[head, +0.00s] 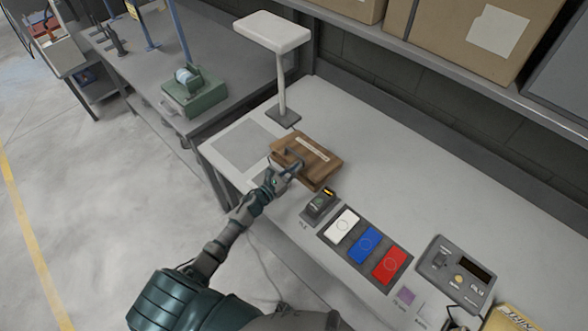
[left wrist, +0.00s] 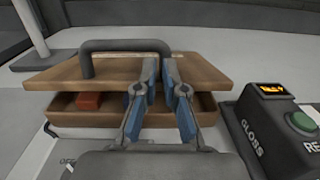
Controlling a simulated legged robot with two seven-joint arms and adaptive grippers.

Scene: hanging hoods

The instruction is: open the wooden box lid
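The wooden box (head: 322,182) sits on the light worktable, left of a row of coloured panels. Its lid (head: 318,158) is brown wood with a pale label strip. In the left wrist view the lid (left wrist: 215,72) stands raised off the box base (left wrist: 80,119), leaving a gap at the near side. A red block (left wrist: 90,101) shows inside. The lid's dark arched handle (left wrist: 120,46) is on top. My left gripper (head: 291,167) is at the handle; its blue-padded fingers (left wrist: 163,75) appear closed around the handle's right end. My right gripper is not in view.
A small device with a green button (left wrist: 302,121) stands just right of the box. White, blue and red panels (head: 367,243) lie further right. A white-topped post stand (head: 283,90) rises behind the box. Cardboard boxes (head: 455,35) sit on the shelf above.

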